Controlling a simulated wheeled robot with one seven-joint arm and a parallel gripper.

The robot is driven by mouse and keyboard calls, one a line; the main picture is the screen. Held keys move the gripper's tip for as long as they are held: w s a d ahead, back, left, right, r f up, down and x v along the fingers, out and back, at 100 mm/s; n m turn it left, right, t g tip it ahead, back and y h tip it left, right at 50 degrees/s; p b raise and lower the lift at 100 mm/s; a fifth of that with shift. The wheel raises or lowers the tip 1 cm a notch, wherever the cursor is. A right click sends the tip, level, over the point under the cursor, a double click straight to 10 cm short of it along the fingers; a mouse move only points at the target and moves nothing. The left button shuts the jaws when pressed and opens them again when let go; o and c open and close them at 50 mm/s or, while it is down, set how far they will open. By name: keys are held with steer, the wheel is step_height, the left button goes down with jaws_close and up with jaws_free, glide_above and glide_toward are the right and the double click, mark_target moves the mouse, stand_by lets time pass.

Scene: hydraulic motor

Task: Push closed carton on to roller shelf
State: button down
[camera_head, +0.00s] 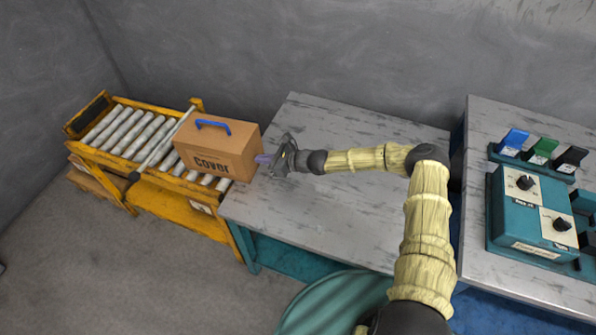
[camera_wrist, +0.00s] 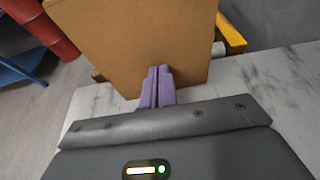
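The closed carton (camera_head: 215,147) is a brown box marked "Cover" with a blue handle on top. It sits at the right end of the roller shelf (camera_head: 128,132), a yellow frame with grey rollers, next to the grey table's left edge. My gripper (camera_head: 262,159) is at the carton's right side, pointing left. In the wrist view the purple fingers (camera_wrist: 158,84) are together with nothing between them. Their tips are at the carton's face (camera_wrist: 135,45); I cannot tell for sure whether they touch. The carton hides some rollers beneath and behind it.
The grey table top (camera_head: 330,213) is clear around my arm. A dark-tipped bar (camera_head: 160,147) lies across the rollers left of the carton. A teal control box (camera_head: 530,215) and coloured switches (camera_head: 541,150) stand on the right table. Rollers at the shelf's left are empty.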

mark_target(256, 152)
steer(key=shift+w+a, duration=0.35)
steer(key=shift+a, duration=0.35)
steer(key=shift+a+b, duration=0.1)
steer(key=shift+b, duration=0.2)
steer(key=shift+w+a+b, duration=0.55)
steer(key=shift+a+b, duration=0.25)
steer(key=shift+a, duration=0.3)
steer(key=shift+w+a+b, duration=0.55)
steer(key=shift+a+b, duration=0.25)
steer(key=shift+a, duration=0.35)
steer(key=shift+w+a+b, duration=0.55)
steer(key=shift+a+b, duration=0.25)
steer(key=shift+a, duration=0.3)
steer(key=shift+s+d+p, duration=0.2)
steer(key=shift+d+p, duration=0.2)
steer(key=shift+d, duration=0.25)
steer(key=shift+s+d+p, duration=0.25)
steer(key=shift+d+p, duration=0.15)
steer(key=shift+d, duration=0.2)
steer(key=shift+s+d+p, duration=0.2)
steer(key=shift+d+p, duration=0.2)
steer(key=shift+d, duration=0.25)
steer(key=shift+r, duration=0.1)
step_height(256, 152, up, 10)
steer(key=p, duration=0.7)
